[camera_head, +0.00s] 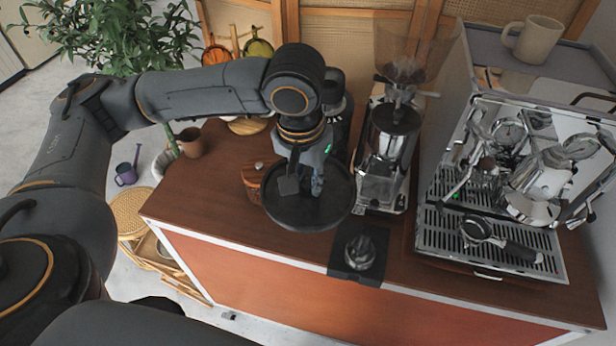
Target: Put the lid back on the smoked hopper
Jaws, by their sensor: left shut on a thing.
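The smoked hopper (412,48) is a see-through brown funnel on top of the grinder (388,150). No cover shows across its wide mouth. A black round disc with a rim (308,214), which looks like the lid, is level at my left gripper, left of the grinder. My left gripper (303,188) points down over the middle of the disc, its two fingers apart around a part too dark to make out. I cannot tell whether the disc touches the counter. My right gripper is out of view.
A wooden box (253,178) is partly behind the disc. A black mat with a tamper (358,252) lies at the counter's front edge. The espresso machine (500,210) fills the right, with a mug (536,40) above. A brown cup (190,142) stands back left. The counter's front left is bare.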

